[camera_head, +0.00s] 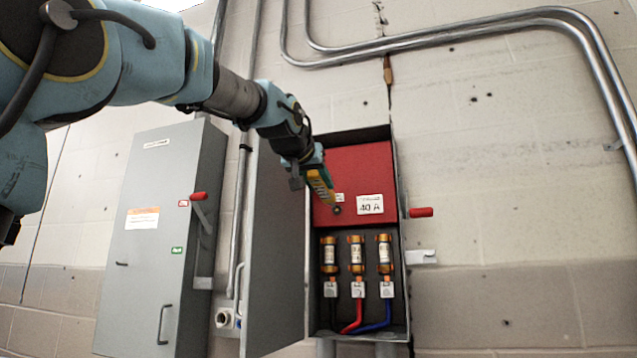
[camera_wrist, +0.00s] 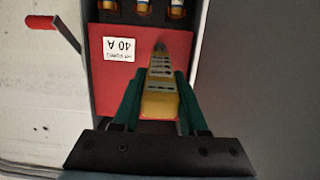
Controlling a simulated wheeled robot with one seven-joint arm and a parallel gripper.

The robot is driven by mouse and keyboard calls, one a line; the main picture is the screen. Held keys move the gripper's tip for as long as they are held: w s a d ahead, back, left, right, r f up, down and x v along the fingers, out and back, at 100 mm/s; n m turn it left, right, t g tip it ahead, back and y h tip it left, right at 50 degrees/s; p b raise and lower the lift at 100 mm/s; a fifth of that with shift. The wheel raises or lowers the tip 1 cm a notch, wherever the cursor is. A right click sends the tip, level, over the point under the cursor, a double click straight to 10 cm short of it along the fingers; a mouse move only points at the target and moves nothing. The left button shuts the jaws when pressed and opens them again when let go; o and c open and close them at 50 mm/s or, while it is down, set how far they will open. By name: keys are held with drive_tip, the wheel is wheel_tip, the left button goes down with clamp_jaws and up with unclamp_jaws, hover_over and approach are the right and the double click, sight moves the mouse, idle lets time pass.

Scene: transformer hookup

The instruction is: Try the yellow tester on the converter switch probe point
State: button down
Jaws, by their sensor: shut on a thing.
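My gripper (camera_head: 303,168) is shut on the yellow tester (camera_head: 320,189), which points down and to the right at the red panel (camera_head: 362,165) of the open switch box. The tester's tip is close to the small dark round probe point (camera_head: 337,210) beside the "40 A" label (camera_head: 370,204). I cannot tell whether they touch. In the wrist view the tester (camera_wrist: 160,104) lies between the green fingers, with its dark tip over the red panel (camera_wrist: 115,75). The probe point is not clear there, likely hidden behind the tip.
Several copper-ended fuses (camera_head: 356,254) sit below the panel, with red and blue cables under them. The box's grey door (camera_head: 275,250) stands open on the left. A red-tipped handle (camera_head: 420,212) juts out on the right. A closed grey cabinet (camera_head: 150,230) stands left.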

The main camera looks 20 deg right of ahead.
drive_tip(key=shift+w+d, duration=0.35)
idle(1.4)
